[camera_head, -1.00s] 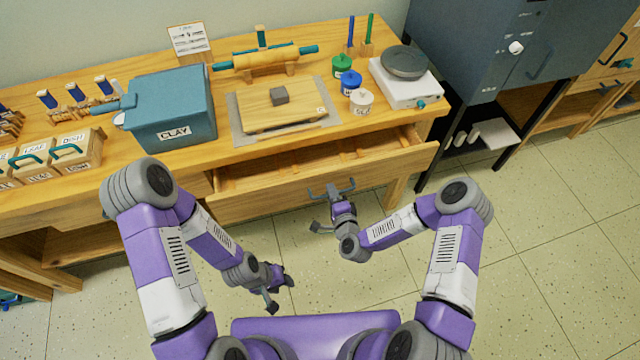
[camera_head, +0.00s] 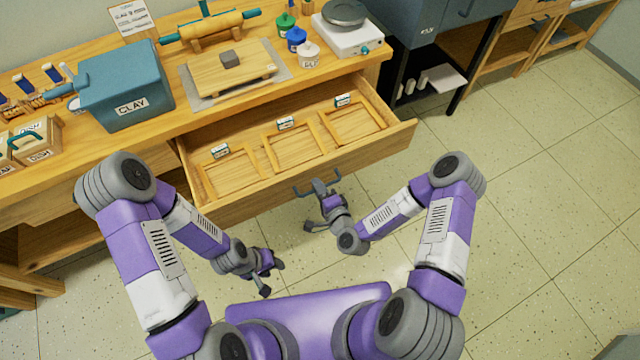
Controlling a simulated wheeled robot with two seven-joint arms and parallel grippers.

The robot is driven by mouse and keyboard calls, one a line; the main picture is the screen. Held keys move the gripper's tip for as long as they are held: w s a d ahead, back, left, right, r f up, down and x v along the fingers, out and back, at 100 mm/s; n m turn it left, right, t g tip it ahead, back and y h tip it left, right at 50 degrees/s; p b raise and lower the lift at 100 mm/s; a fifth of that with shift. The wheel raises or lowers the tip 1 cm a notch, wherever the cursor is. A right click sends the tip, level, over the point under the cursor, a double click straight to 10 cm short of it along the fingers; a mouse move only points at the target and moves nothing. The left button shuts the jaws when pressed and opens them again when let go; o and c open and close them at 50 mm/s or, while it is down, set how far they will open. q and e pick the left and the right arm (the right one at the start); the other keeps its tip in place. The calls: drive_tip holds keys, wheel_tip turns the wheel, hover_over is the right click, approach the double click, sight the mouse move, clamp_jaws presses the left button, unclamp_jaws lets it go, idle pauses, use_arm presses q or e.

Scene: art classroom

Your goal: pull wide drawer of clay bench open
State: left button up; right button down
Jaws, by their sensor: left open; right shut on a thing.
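The wide drawer (camera_head: 230,203) of the clay bench (camera_head: 105,150) is pulled well out, and its inside shows. It holds wooden frames in three sections, each with a small labelled block. My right gripper (camera_head: 318,189) is at the drawer's front panel, near its middle, shut on the drawer's handle. My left gripper (camera_head: 272,279) is open and empty, low in front of the bench, apart from the drawer.
On the bench top are a blue CLAY bin (camera_head: 125,85), a wooden board (camera_head: 230,75), a rolling pin (camera_head: 210,30), small jars (camera_head: 297,39) and a white scale (camera_head: 347,38). A dark cabinet (camera_head: 420,30) stands at the right. The tiled floor (camera_head: 530,200) at right is clear.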

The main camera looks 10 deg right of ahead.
idle(0.3)
drive_tip(key=c, duration=1.3)
unclamp_jaws()
drive_tip(key=shift+s+d, duration=0.1)
drive_tip(key=shift+s, duration=0.05)
drive_tip(key=p+v, duration=0.1)
drive_tip(key=v, duration=0.6)
drive_tip(key=shift+s+p, duration=0.2)
drive_tip(key=shift+p, duration=0.1)
